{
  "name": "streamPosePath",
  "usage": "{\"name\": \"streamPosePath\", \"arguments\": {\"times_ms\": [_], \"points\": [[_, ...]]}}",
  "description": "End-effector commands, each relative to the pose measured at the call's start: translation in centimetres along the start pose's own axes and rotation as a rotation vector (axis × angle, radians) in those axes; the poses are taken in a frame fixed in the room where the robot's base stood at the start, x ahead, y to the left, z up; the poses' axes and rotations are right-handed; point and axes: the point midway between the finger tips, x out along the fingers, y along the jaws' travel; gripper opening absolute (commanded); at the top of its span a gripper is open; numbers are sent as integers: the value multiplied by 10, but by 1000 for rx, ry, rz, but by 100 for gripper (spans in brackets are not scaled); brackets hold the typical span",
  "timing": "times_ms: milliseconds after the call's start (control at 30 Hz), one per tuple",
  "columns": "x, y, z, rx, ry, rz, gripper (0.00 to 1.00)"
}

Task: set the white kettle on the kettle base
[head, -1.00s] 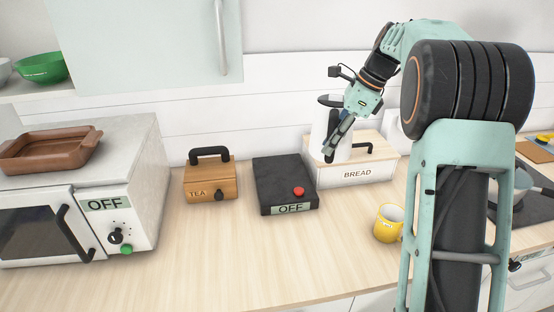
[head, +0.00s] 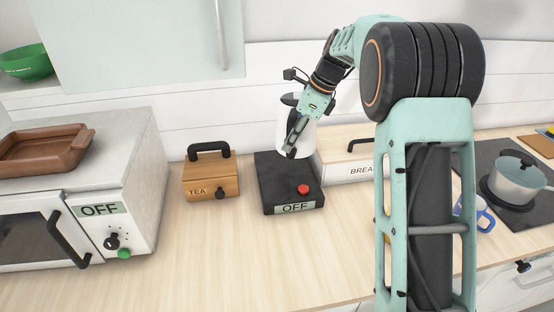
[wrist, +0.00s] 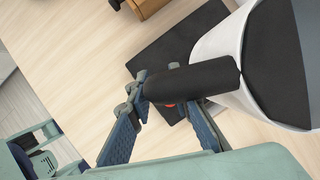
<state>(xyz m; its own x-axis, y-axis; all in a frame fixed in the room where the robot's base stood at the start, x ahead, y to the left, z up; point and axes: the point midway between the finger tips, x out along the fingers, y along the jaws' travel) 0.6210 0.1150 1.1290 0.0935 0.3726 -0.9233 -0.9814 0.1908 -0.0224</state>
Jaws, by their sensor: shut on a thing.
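The white kettle (head: 307,137) with a dark lid hangs in my gripper (head: 294,140) in the head view. My gripper is shut on its black handle (wrist: 190,82), which lies between the fingers in the wrist view. The kettle base (head: 273,183) is a black slab with a red button and an OFF label on its front. The kettle appears over the back right part of the base; my gripper hides part of it, and I cannot tell the gap beneath. In the wrist view the white kettle body (wrist: 217,50) overlaps the dark base (wrist: 160,53).
A wooden TEA box (head: 210,180) stands left of the base, and the BREAD box (head: 345,170) is close on its right. A microwave (head: 140,180) is farther left. A blue mug (head: 480,216) and a pot (head: 517,178) on the hob are at right.

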Motion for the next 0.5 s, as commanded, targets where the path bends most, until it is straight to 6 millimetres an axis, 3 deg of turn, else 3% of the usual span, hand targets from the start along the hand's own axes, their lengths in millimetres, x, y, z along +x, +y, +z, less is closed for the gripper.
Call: {"name": "streamPosePath", "arguments": {"times_ms": [100, 367, 500], "points": [[19, 1, 6, 0, 0, -1, 0], [39, 1, 12, -1, 0, -4, 0], [60, 4, 18, -1, 1, 0, 0]]}}
